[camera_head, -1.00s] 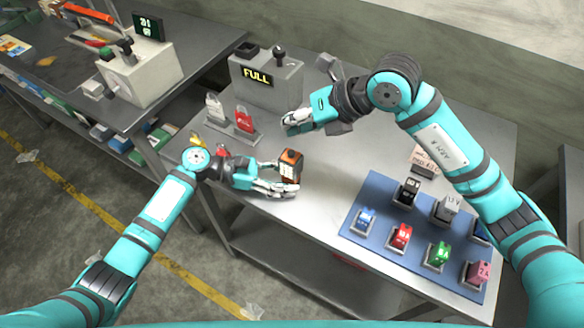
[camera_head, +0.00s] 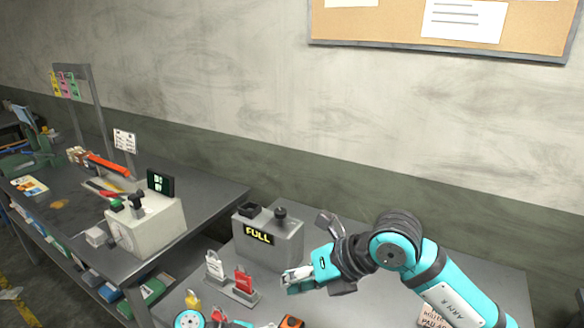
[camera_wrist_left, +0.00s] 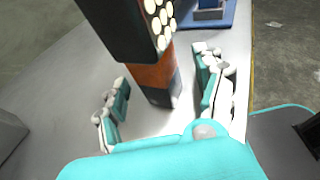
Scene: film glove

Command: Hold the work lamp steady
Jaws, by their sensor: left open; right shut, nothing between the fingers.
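The work lamp (camera_wrist_left: 152,74) stands between the fingers of my left gripper (camera_wrist_left: 163,88) in the left wrist view. It has an orange body, a dark base and a black head with pale round lights. The left gripper is open, with a finger on each side of the lamp and visible gaps. In the head view only the lamp's orange and black top (camera_head: 291,321) shows at the bottom edge, and the left fingers are out of frame. My right gripper (camera_head: 290,281) is shut and empty, above the bench to the right of the red padlock.
A grey box (camera_head: 268,238) reading FULL stands at the back of the bench. A second bench (camera_head: 75,215) with a pale machine (camera_head: 146,224) is at left.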

